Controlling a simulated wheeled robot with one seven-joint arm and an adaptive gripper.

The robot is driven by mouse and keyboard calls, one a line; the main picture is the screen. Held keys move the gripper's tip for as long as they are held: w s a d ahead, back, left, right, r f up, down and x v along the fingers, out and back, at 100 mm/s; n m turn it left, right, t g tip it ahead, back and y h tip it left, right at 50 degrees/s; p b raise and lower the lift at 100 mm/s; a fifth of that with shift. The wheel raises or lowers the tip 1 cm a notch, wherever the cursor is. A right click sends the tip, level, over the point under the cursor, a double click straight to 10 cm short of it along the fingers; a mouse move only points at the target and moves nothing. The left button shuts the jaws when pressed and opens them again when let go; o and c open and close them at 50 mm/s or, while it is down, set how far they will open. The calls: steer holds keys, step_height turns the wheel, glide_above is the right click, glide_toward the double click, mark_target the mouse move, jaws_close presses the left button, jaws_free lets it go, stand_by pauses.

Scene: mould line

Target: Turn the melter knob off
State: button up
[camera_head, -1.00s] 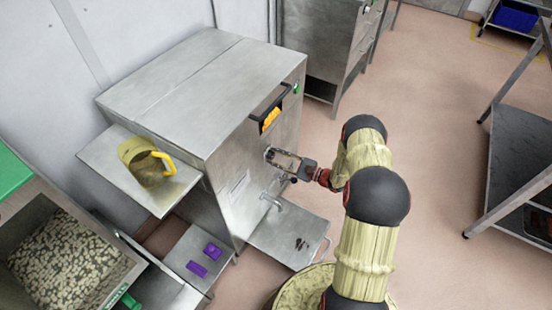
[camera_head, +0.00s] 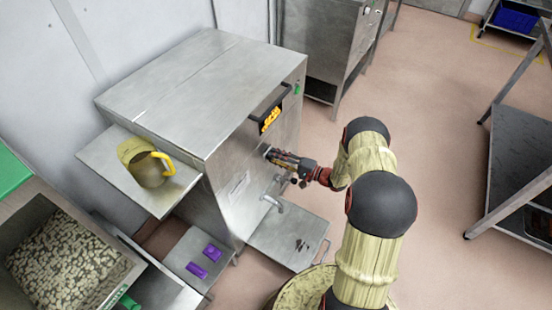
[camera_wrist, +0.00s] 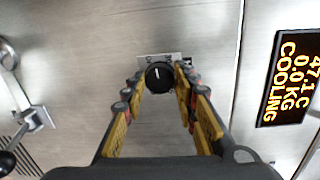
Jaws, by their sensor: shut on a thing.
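The melter (camera_head: 190,90) is a large steel cabinet against the wall. Its black round knob (camera_wrist: 159,77) has a white mark, pointing up in the wrist view, and sits on a small light plate. My gripper (camera_head: 271,155) reaches the melter's front from the right. In the wrist view my gripper (camera_wrist: 159,84) has its fingertips on either side of the knob, shut on it. The melter's display (camera_wrist: 292,78) reads 47.1 C, 0.0 KG and COOLING, turned sideways there. In the head view my gripper hides the knob.
A spout (camera_head: 272,201) sticks out below my gripper, above a steel shelf (camera_head: 285,240). A dark handle (camera_head: 268,103) juts out above. A yellow jug (camera_head: 147,165) stands on the side shelf. Purple pieces (camera_head: 204,260) lie lower left.

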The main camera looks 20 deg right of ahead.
steer(key=shift+n, duration=2)
steer(key=o, duration=1.2)
steer(key=shift+c, duration=0.2)
steer(key=v, duration=1.2)
steer(key=shift+a, duration=0.15)
